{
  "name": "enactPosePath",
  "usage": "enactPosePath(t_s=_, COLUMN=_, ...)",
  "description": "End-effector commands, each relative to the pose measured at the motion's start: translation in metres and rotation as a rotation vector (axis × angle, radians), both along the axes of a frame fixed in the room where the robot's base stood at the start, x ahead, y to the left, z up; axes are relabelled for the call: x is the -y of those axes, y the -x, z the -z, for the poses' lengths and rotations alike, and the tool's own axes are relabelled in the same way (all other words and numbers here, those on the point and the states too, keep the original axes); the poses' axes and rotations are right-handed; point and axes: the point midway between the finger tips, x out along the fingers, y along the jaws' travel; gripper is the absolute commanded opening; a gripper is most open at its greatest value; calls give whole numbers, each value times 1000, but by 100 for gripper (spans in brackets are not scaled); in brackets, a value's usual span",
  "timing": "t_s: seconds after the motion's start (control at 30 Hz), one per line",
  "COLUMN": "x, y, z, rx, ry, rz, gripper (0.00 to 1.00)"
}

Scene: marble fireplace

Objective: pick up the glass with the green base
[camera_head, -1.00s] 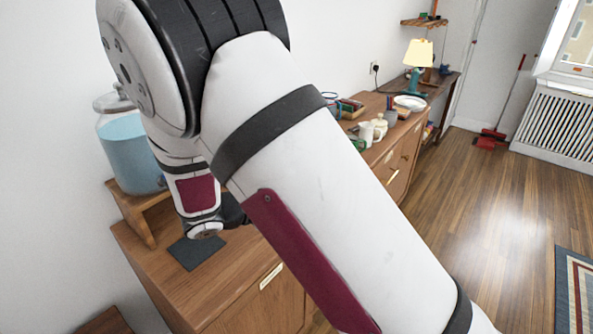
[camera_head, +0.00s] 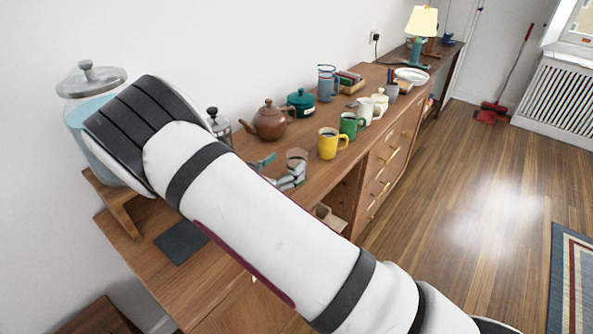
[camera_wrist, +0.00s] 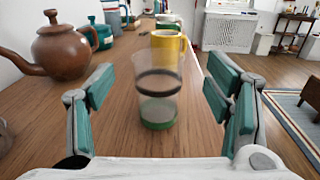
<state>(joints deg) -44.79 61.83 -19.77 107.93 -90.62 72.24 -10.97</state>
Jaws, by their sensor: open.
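The clear glass with the green base (camera_wrist: 158,112) stands upright on the wooden counter in the middle of the wrist view. A dark band runs around it. In the head view its upper part shows as a clear glass (camera_head: 297,158); its base is hidden behind a finger. My gripper (camera_wrist: 161,84) is open, with one teal-padded finger to each side of the glass and a gap at both sides. In the head view my gripper (camera_head: 279,171) is low over the counter at the glass. I cannot tell how far the fingertips reach past it.
A yellow mug (camera_head: 328,144) stands just behind the glass, with a green mug (camera_head: 350,125) beyond. A brown teapot (camera_head: 269,120) and a teal pot (camera_head: 300,102) stand by the wall. A glass jar (camera_head: 88,115) is at left. Bare counter (camera_wrist: 120,135) surrounds the glass.

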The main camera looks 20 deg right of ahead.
Motion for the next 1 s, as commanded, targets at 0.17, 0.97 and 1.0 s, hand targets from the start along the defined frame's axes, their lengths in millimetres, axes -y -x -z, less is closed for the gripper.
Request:
enactPosePath(t_s=0.17, x=8, y=-6, z=0, rx=-1, ry=-1, rz=0, gripper=72)
enactPosePath(t_s=0.97, x=46, y=-41, z=2, rx=-1, ry=-1, rz=0, gripper=45)
enactPosePath(t_s=1.0, x=46, y=-41, z=2, rx=-1, ry=-1, rz=0, gripper=36)
